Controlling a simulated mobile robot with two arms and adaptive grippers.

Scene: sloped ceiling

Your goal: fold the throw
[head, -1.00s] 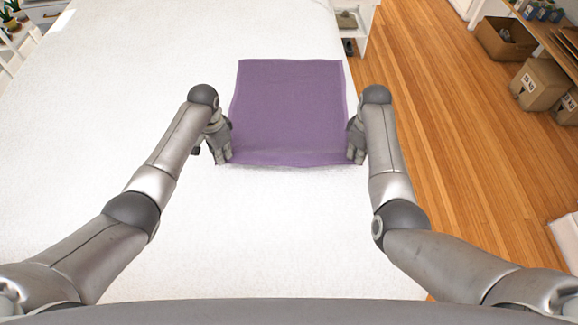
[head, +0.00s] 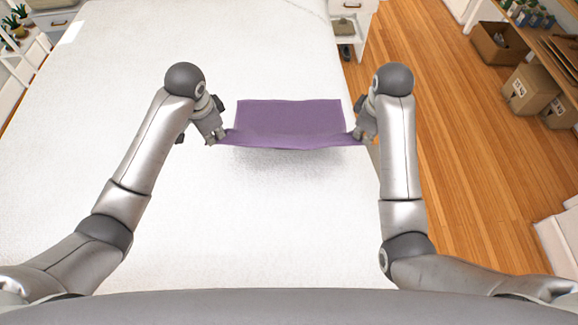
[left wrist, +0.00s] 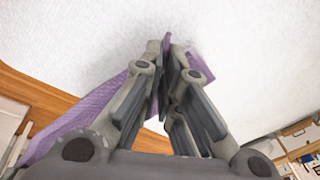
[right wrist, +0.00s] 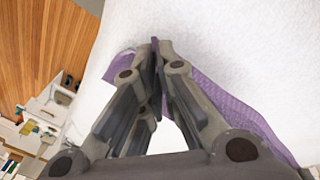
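The purple throw (head: 288,116) lies on the white table top, with its near edge lifted and stretched between my two grippers. Its far part rests on the table, and a soft shadow shows below the raised edge. My left gripper (head: 216,138) is shut on the near left corner; the left wrist view shows the purple cloth (left wrist: 85,110) running out on both sides of its closed fingers (left wrist: 165,45). My right gripper (head: 361,137) is shut on the near right corner; the right wrist view shows the cloth (right wrist: 235,110) pinched between its fingertips (right wrist: 155,45).
The white table (head: 120,80) is bare around the throw, with wide room to the left and in front. Its right edge runs close by my right arm, with wooden floor (head: 450,150) beyond. Cardboard boxes (head: 527,90) and a shelf stand at the far right.

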